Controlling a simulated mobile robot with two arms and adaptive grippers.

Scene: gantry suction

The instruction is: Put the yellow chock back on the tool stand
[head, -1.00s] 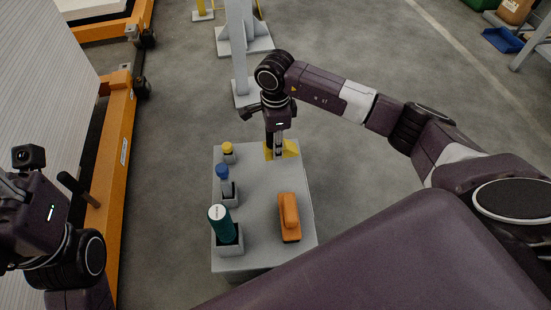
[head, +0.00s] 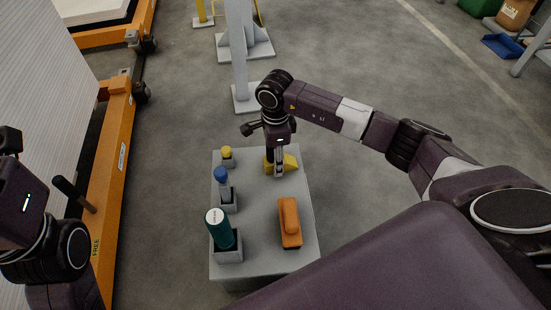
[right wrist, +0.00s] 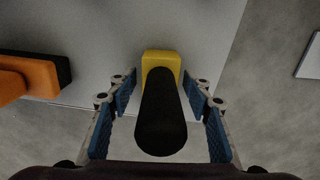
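The yellow chock (head: 290,162) is at the far right part of the grey tool stand (head: 258,190), seemingly resting on its top. My right gripper (head: 279,172) is low over it from above. In the right wrist view, the yellow chock (right wrist: 161,64) shows behind its thick black handle (right wrist: 161,112). The blue-padded fingers of the right gripper (right wrist: 162,115) stand on both sides of the handle, with a visible gap on each side. My left gripper (head: 25,195) is at the left edge of the head view; its fingers cannot be made out.
An orange tool (head: 289,222) lies at the stand's near right. Along its left side are a green bottle (head: 220,230), a blue-capped bottle (head: 222,180) and a yellow-capped item (head: 226,153). An orange frame (head: 118,170) is to the left; a grey post (head: 241,60) stands behind.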

